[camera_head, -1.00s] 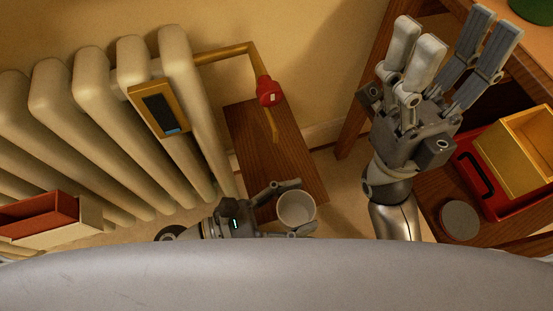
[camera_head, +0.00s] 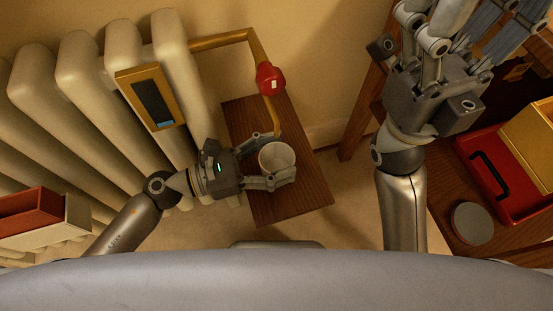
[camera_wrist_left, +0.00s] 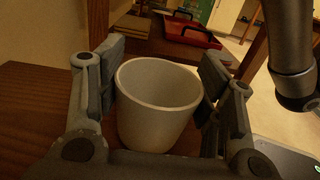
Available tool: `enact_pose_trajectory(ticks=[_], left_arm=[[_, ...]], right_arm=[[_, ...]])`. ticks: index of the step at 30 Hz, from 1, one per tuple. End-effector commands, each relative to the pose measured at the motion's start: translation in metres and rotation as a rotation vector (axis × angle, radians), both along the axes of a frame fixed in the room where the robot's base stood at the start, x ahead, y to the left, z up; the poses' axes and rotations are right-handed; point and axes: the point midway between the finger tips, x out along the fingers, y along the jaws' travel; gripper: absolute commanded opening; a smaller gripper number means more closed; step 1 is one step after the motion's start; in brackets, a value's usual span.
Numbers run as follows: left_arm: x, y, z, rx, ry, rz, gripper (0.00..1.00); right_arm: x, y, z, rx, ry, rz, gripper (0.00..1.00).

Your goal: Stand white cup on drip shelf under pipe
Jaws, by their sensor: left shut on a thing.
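The white cup (camera_head: 277,160) is upright between the fingers of my left gripper (camera_head: 268,164), which is shut on it. In the left wrist view the cup (camera_wrist_left: 158,100) shows between both finger pads, its open rim up and its inside empty. The wooden drip shelf (camera_head: 300,200) lies below the cup; I cannot tell if the cup's base touches it. The brass pipe (camera_head: 222,39) runs from the radiator to a red valve (camera_head: 270,79), and its spout comes down close beside the cup's far rim. My right gripper (camera_head: 468,20) is raised at the upper right, its fingertips cut off by the frame.
A cream radiator (camera_head: 85,80) with a brass-framed gauge (camera_head: 152,97) stands left of the shelf. A red tray (camera_head: 503,175), a yellow box (camera_head: 532,135) and a grey disc (camera_head: 472,223) are on a wooden stand at right. The shelf's near right part is clear.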

Motion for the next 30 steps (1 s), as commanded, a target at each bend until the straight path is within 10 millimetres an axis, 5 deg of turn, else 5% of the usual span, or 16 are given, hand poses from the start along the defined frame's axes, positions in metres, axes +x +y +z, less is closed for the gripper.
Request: enact_pose_trajectory(ticks=[14, 15, 19, 30], left_arm=[[-0.0001, 0.0001, -0.008, 0.0, 0.0, 0.0, 0.32], [-0.0001, 0.0001, -0.0062, 0.0, 0.0, 0.0, 0.66], [-0.0002, 0.0, -0.0061, 0.0, 0.0, 0.0, 0.82], [-0.0002, 0.0002, -0.0043, 0.0, -0.001, 0.0, 0.82]], right_arm=[[-0.0007, 0.0007, 0.0001, -0.002, -0.016, -0.001, 0.62], [-0.0011, 0.0008, 0.0035, -0.003, -0.021, -0.001, 0.62], [-0.0014, 0.0008, 0.0039, -0.002, -0.023, 0.0, 0.62], [-0.0016, 0.0007, 0.0048, -0.002, -0.021, 0.0, 0.62]])
